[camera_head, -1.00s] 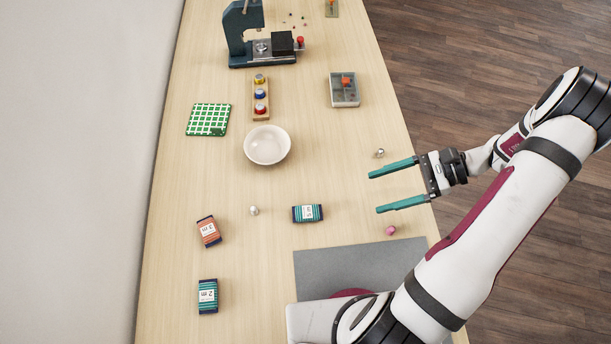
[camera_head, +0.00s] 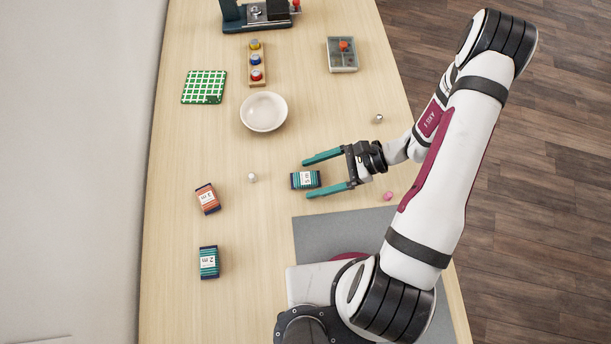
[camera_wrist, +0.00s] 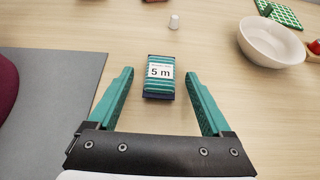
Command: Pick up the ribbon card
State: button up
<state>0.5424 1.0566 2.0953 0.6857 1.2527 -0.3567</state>
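A teal ribbon card (camera_head: 306,179) with a white "5 m" label lies on the table in front of my gripper. It also shows in the wrist view (camera_wrist: 160,77), centred just past and between the fingertips. My gripper (camera_head: 326,174) is open and empty, with one teal finger on each side of the card's line; in the wrist view (camera_wrist: 160,78) the fingers are wide apart. Two more ribbon cards lie at the left: an orange one (camera_head: 207,198) and a teal one labelled "2 m" (camera_head: 209,262).
A white bowl (camera_head: 264,112), a small white thimble-like piece (camera_head: 252,177) and a pink piece (camera_head: 388,196) are nearby. A grey mat (camera_head: 310,232) lies in front. A green checked pad (camera_head: 204,87), spool rack (camera_head: 257,64) and grey box (camera_head: 342,56) stand farther back.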

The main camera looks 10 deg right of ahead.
grip_shut()
